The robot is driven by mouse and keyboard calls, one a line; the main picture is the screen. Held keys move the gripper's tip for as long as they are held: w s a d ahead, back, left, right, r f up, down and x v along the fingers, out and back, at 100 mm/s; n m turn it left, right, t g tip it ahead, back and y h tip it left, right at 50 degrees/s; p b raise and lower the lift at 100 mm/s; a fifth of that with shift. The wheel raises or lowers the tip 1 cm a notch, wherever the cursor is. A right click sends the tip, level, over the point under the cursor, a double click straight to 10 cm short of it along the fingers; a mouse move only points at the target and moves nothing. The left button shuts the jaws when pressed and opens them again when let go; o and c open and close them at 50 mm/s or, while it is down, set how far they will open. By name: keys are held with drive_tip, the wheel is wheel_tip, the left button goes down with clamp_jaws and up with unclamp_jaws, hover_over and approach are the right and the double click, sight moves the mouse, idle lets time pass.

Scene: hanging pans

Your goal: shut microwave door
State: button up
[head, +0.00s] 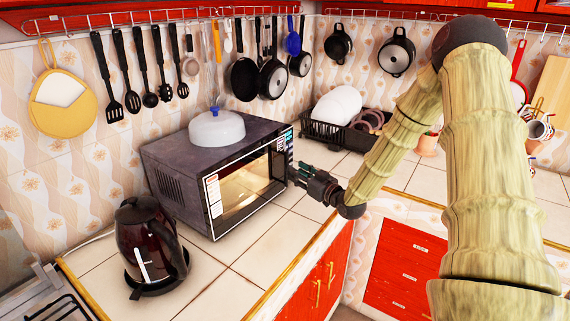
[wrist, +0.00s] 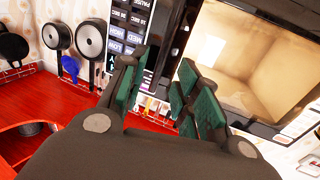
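The dark grey microwave (head: 175,165) stands on the tiled counter, its front facing right and toward the viewer. Its black-framed front (head: 213,208) shows a lit, cream interior; I cannot tell whether the door is fully shut or slightly ajar. My gripper (head: 298,174) is in front of the microwave's right side, near the control panel (head: 281,150). In the wrist view, my gripper (wrist: 163,75) has its green-padded fingers apart with nothing between them. The control panel (wrist: 130,32) is beyond the left finger, and the lit interior (wrist: 240,50) is at upper right.
A white lid (head: 217,129) sits on top of the microwave. A dark kettle (head: 150,245) stands in front of it at left. A black dish rack (head: 330,130) with plates is behind my gripper. Pans and utensils hang along the wall. The counter's front strip (head: 255,262) is clear.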

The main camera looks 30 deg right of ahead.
drive_tip(key=shift+w+a+p, duration=0.2)
drive_tip(key=shift+w+p, duration=0.15)
drive_tip(key=shift+w, duration=1.3)
drive_tip(key=shift+w+a+p, duration=0.2)
drive_tip(key=shift+w+p, duration=0.1)
drive_tip(key=shift+w, duration=1.3)
clamp_jaws()
